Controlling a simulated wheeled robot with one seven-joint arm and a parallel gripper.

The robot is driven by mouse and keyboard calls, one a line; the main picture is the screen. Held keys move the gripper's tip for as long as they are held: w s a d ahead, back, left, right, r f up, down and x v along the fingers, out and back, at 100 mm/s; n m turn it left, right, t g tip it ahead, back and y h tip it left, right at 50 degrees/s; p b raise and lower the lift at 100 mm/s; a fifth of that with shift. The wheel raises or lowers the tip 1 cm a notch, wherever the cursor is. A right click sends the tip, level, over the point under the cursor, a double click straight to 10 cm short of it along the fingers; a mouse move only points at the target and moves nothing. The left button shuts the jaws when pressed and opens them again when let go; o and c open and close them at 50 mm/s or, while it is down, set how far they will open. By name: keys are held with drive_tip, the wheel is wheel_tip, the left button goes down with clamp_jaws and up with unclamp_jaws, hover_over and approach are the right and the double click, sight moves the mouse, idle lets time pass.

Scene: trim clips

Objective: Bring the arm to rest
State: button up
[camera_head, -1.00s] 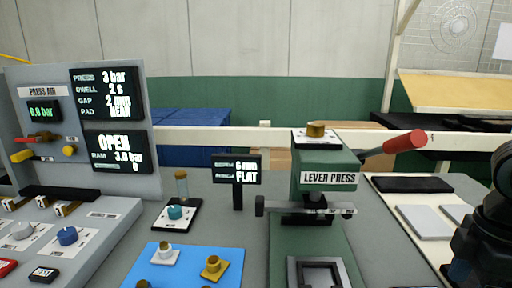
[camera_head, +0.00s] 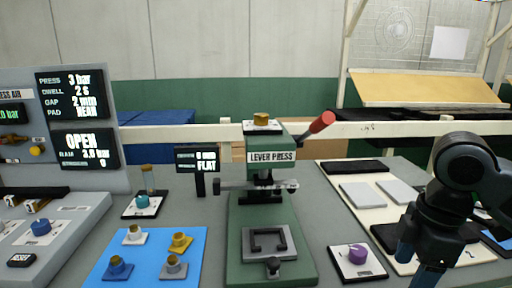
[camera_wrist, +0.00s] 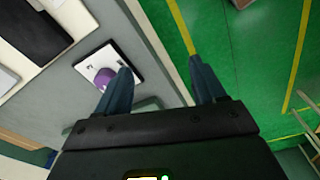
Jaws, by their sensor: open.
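My arm shows at the right of the head view, and my gripper (camera_head: 418,278) hangs down at the lower edge, right of the lever press. Its fingertips are cut off there. In the wrist view my gripper (camera_wrist: 158,68) has its two blue fingers spread apart with nothing between them. Below it are the grey bench edge and the green floor. The green lever press (camera_head: 270,217) stands mid-bench with its red-tipped lever raised to the right.
A purple knob (camera_head: 357,253) on a white plate sits between press and arm. A blue mat (camera_head: 150,260) with several small fittings lies left of the press. A control panel (camera_head: 80,125) stands at the left. Grey pads (camera_head: 362,195) lie on a pale board at the right.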

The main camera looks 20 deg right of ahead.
drive_tip(key=w+a+r+m+t+y, duration=0.2)
drive_tip(key=w+a+t+y, duration=0.15)
drive_tip(key=a, duration=0.55)
drive_tip(key=w+a+r+m+t+y, duration=0.25)
drive_tip(key=w+a+t, duration=0.2)
drive_tip(key=a, duration=0.35)
drive_tip(key=w+a+r+m+t+y, duration=0.2)
drive_tip(key=w+a+r+t, duration=0.15)
drive_tip(key=a, duration=0.55)
drive_tip(key=s+d+f+m+t+h, duration=0.1)
drive_tip(key=s+f+m+t+h, duration=0.3)
drive_tip(key=s+f+m+h, duration=0.75)
drive_tip(key=s+d+f+n+y, duration=0.1)
drive_tip(key=s+d+n, duration=0.2)
drive_tip(key=s, duration=0.9)
drive_tip(key=s+d+f+n+g+y, duration=0.1)
drive_tip(key=s+d, duration=0.4)
drive_tip(key=s, duration=0.8)
drive_tip(key=n+y, duration=0.1)
drive_tip(key=n, duration=0.1)
drive_tip(key=shift+s+n, duration=0.15)
drive_tip(key=shift+n, duration=0.25)
